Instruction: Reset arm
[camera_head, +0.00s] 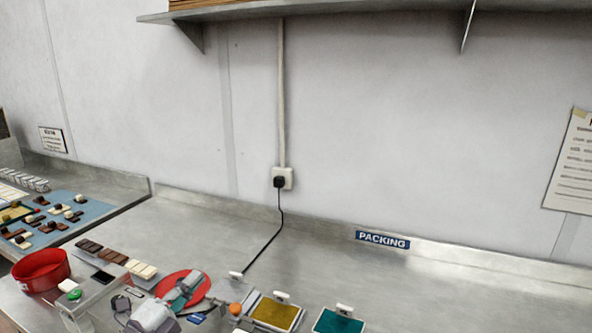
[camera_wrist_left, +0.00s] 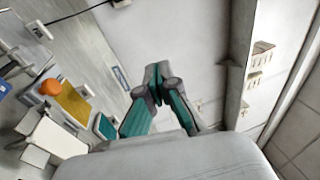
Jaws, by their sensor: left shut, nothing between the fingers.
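My left gripper (camera_head: 190,283) is low in the head view, above the steel bench (camera_head: 330,262). Its grey and teal fingers overlap a red round plate (camera_head: 168,284) in the picture; I cannot tell how high above it they are. In the left wrist view, the fingertips (camera_wrist_left: 156,84) meet with nothing between them. My right gripper is not in view.
A red bowl (camera_head: 41,270) and rows of chocolate bars (camera_head: 102,251) lie left of my gripper. A yellow pad (camera_head: 277,313) and a teal pad (camera_head: 338,323) are to the right. A black cable (camera_head: 267,246) runs to a wall socket. The bench's back right is clear.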

